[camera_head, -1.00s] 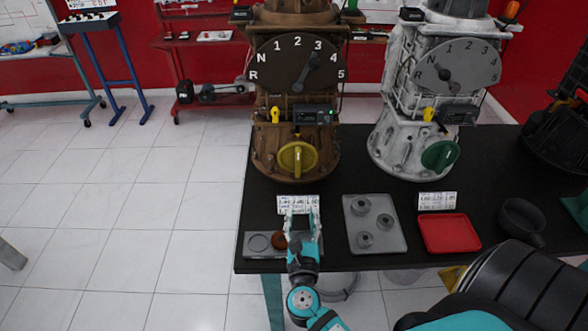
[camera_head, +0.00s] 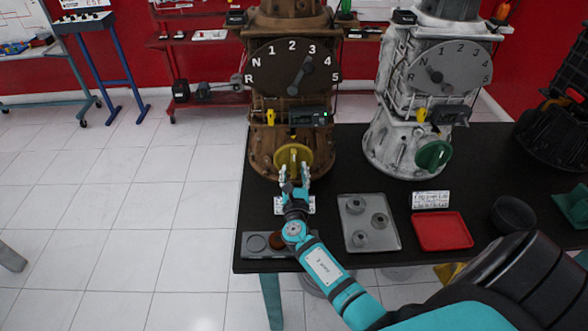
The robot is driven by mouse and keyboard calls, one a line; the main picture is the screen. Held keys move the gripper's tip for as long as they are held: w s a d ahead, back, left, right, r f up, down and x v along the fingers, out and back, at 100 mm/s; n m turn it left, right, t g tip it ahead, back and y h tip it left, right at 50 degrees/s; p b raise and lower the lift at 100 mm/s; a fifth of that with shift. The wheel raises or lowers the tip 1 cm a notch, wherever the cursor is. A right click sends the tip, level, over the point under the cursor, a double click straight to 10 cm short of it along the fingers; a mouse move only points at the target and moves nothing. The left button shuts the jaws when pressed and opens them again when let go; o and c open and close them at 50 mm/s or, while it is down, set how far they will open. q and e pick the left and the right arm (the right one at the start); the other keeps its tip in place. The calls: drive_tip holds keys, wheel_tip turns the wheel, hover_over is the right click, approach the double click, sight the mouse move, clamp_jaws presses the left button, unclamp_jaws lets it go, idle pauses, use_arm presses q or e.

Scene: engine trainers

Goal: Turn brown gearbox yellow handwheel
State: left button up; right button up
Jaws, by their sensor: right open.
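The brown gearbox (camera_head: 262,134) stands upright at the back left of the black table. Its yellow handwheel (camera_head: 294,155) is low on the front face, below a dark gear dial (camera_head: 292,67) whose pointer lies toward 3–4. My right gripper (camera_head: 294,171) is open, its two fingertips at the lower part of the yellow handwheel, one on each side of its grip bar. I cannot tell whether they touch it. My left gripper is not in view.
A white gearbox (camera_head: 384,135) with a green handwheel (camera_head: 434,155) stands to the right. A grey tray (camera_head: 349,236) with several round parts, a red tray (camera_head: 441,231) and a label card (camera_head: 430,200) lie in front. A dark bowl (camera_head: 509,214) is at right.

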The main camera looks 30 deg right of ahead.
drive_tip(key=shift+w+d, duration=0.3)
drive_tip(key=shift+w, duration=0.15)
clamp_jaws()
